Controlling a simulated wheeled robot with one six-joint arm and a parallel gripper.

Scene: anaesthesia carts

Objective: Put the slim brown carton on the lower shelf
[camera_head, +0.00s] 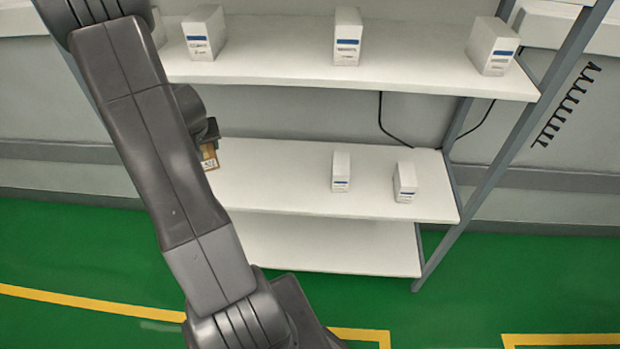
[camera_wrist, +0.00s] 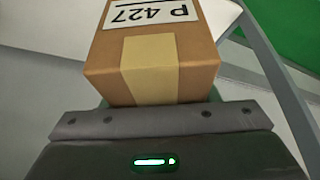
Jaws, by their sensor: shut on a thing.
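The slim brown carton (camera_wrist: 203,50) is held in my gripper (camera_wrist: 155,112), with tan tape and a white "P 427" label facing the wrist camera. In the head view, only a small brown part of the carton (camera_head: 209,156) shows beside my arm, near the left part of the lower shelf (camera_head: 280,190). The gripper is shut on it; the fingers are mostly hidden behind my arm in the head view. I cannot tell whether the carton touches the shelf.
Two small white cartons stand on the lower shelf, one in the middle (camera_head: 341,172) and one to the right (camera_head: 405,182). The upper shelf (camera_head: 270,72) bears several white boxes. A bare bottom board (camera_head: 320,245) lies beneath. A slanted grey post (camera_head: 500,150) bounds the right side.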

